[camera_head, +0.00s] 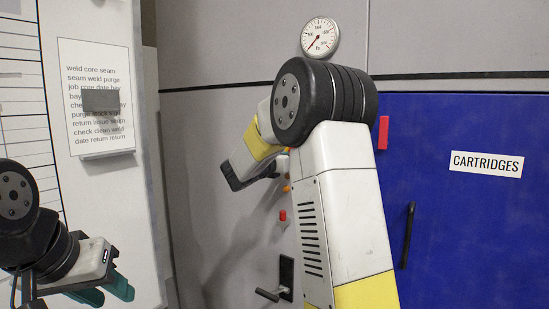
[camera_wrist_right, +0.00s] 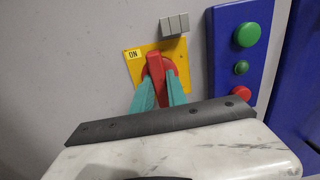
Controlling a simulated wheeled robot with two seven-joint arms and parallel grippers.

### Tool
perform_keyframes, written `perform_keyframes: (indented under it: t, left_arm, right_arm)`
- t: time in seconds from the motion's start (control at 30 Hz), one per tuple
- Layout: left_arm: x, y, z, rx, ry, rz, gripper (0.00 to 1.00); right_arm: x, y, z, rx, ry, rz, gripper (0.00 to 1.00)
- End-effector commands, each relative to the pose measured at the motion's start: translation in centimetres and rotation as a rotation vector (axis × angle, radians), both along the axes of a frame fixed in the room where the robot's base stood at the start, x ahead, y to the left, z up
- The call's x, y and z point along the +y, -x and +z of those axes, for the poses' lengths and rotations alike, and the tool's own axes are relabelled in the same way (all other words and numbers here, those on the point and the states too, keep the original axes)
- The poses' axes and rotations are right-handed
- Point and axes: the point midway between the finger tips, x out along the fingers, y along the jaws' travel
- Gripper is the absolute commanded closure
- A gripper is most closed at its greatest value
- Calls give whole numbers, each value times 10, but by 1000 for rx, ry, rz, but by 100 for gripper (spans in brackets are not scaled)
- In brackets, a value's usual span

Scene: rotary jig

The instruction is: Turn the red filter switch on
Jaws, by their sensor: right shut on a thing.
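The red filter switch (camera_wrist_right: 155,66) is a round red knob with a raised handle on a yellow plate (camera_wrist_right: 132,67) marked ON at its upper left. In the right wrist view the handle stands nearly upright, leaning slightly left. My right gripper (camera_wrist_right: 160,84) has its teal fingers on both sides of the handle and is shut on it. In the head view my right arm hides this gripper and the switch. My left gripper (camera_head: 106,291) is at the lower left of the head view, its teal fingers apart and empty, away from the wall.
A blue panel (camera_wrist_right: 218,65) with green and red buttons is right of the switch; a grey block (camera_wrist_right: 174,25) is above it. The head view shows a gauge (camera_head: 320,37), a blue CARTRIDGES cabinet (camera_head: 450,230), a lever handle (camera_head: 275,293) and a small red knob (camera_head: 283,215).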

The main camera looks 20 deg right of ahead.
Motion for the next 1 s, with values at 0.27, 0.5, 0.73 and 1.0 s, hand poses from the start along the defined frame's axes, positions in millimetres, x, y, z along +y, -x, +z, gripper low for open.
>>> perform_keyframes:
  t: [0.27,0.5,0.73,1.0]
  left_arm:
    - [0,0,0,0,0,0,64]
    - [0,0,0,0,0,0,64]
    - [0,0,0,0,0,0,64]
    - [0,0,0,0,0,0,64]
  right_arm:
    - [1,0,-1,2,1,1,60]
    - [2,1,0,1,1,1,60]
    - [26,21,0,1,0,4,60]
    - [55,46,-1,1,0,2,60]
